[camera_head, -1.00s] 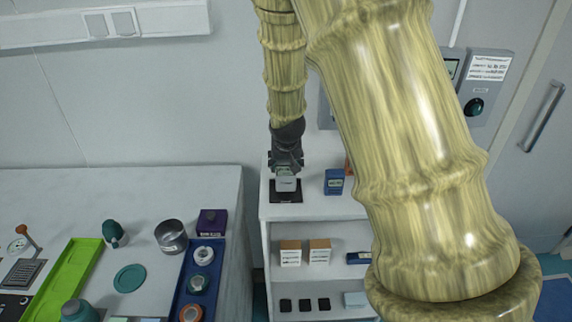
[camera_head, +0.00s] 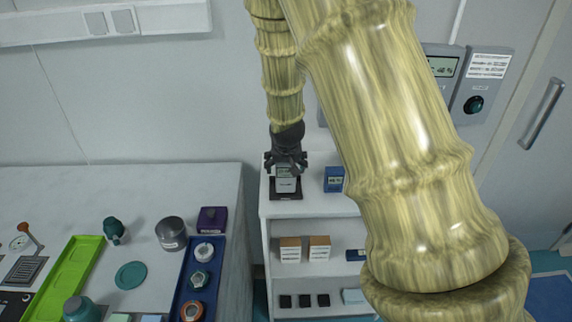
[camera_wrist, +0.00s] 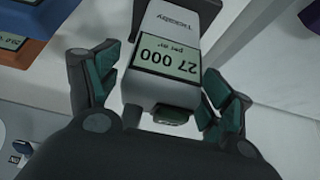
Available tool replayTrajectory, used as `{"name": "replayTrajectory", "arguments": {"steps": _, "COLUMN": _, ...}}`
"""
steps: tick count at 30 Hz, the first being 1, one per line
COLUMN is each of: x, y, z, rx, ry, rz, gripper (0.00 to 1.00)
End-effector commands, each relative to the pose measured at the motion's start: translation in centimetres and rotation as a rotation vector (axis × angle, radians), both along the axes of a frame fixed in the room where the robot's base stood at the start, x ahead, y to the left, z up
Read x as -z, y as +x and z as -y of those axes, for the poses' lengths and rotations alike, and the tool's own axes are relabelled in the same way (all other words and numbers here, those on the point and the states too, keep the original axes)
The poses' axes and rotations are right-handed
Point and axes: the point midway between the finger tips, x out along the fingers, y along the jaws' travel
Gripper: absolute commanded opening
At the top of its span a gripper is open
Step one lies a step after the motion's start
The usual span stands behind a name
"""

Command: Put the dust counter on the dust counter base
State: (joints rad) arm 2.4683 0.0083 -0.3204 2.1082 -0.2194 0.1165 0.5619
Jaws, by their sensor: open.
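The dust counter (camera_wrist: 165,50) is a pale grey box with a lit display reading 27 000. In the head view the dust counter (camera_head: 286,184) stands upright on the dust counter base (camera_head: 287,197), a black plate on top of the white shelf unit. The base (camera_wrist: 203,10) shows only in part in the wrist view, behind the counter. My gripper (camera_head: 286,161) is just above and behind the counter. In the wrist view my gripper (camera_wrist: 162,80) is open, with one finger on each side of the counter and visible gaps between.
A blue device (camera_head: 333,179) stands close right of the base. Lower shelves hold small boxes (camera_head: 290,250). A white bench (camera_head: 150,205) at left carries a green tray (camera_head: 72,265), a blue tray (camera_head: 184,285) and a metal pot (camera_head: 171,233). Wall panels (camera_head: 480,82) are behind my arm.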

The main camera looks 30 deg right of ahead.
Motion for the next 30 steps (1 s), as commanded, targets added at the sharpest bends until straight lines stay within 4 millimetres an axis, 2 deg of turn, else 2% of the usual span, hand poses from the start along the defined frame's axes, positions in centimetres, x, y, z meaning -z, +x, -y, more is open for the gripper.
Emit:
{"name": "replayTrajectory", "arguments": {"steps": 10, "x": -1.6, "y": -0.6, "z": -0.4, "rx": 0.000, "ry": 0.000, "rz": 0.001, "gripper": 0.80}}
{"name": "replayTrajectory", "arguments": {"steps": 30, "x": -8.4, "y": -3.9, "z": -2.4, "rx": 0.000, "ry": 0.000, "rz": 0.004, "gripper": 0.80}}
